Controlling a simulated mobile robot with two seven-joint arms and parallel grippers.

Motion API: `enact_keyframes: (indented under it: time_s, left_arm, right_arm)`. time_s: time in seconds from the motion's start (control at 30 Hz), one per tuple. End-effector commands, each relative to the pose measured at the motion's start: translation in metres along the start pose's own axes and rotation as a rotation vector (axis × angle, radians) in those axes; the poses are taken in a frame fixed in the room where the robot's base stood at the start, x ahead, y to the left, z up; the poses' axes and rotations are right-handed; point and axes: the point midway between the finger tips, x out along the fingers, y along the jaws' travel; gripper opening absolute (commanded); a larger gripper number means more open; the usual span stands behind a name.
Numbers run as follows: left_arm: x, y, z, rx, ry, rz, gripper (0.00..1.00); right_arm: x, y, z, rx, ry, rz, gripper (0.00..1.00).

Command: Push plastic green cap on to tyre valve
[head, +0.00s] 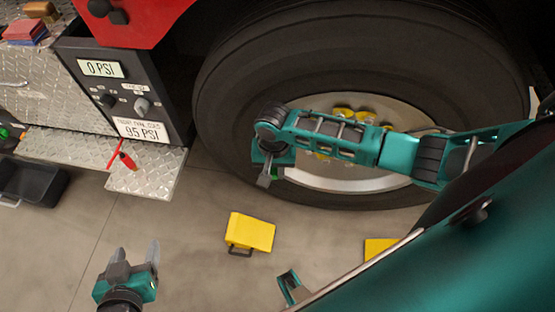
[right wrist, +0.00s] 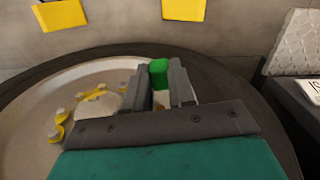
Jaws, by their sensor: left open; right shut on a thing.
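My right gripper (head: 266,180) is at the lower left of the wheel rim, in front of the tyre (head: 225,110). It is shut on the green cap (right wrist: 158,72), which shows between the fingertips in the right wrist view. The tyre valve is not clearly visible; the gripper covers that part of the rim, so I cannot tell whether cap and valve touch. My left gripper (head: 136,254) is open and empty, above the floor at the lower left.
A yellow wheel chock (head: 250,232) lies on the floor below the tyre, with another (head: 379,247) to its right. A pressure panel (head: 125,90) reads 0 PSI above a metal step (head: 150,180) holding a red marker-like object (head: 127,161). Yellow lug parts (right wrist: 58,130) sit on the rim.

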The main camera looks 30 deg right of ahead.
Motion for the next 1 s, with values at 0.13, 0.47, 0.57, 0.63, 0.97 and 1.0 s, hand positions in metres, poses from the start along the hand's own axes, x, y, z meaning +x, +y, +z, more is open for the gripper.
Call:
enact_keyframes:
  time_s: [0.13,0.47,0.57,0.63,0.97,1.0]
  left_arm:
    - [-0.002,0.000,-0.003,0.000,0.000,0.000,0.66]
    - [0.008,0.000,0.012,0.000,0.000,0.000,0.66]
    - [0.014,0.000,0.021,0.000,-0.001,0.000,0.66]
    - [0.018,0.001,0.026,-0.001,-0.004,0.000,0.66]
    - [0.028,0.010,0.035,-0.008,-0.007,0.022,0.66]
    - [0.028,0.012,0.033,-0.009,-0.004,0.025,0.66]
  right_arm:
    - [0.027,0.001,0.005,0.112,0.008,0.005,0.00]
    - [0.038,0.004,-0.013,0.144,0.017,0.005,0.00]
    - [0.038,0.005,-0.023,0.144,0.018,0.004,0.00]
    - [0.038,0.007,-0.030,0.144,0.017,0.005,0.00]
    - [0.036,0.011,-0.055,0.143,0.016,0.005,0.00]
    - [0.035,0.011,-0.057,0.142,0.016,0.005,0.00]
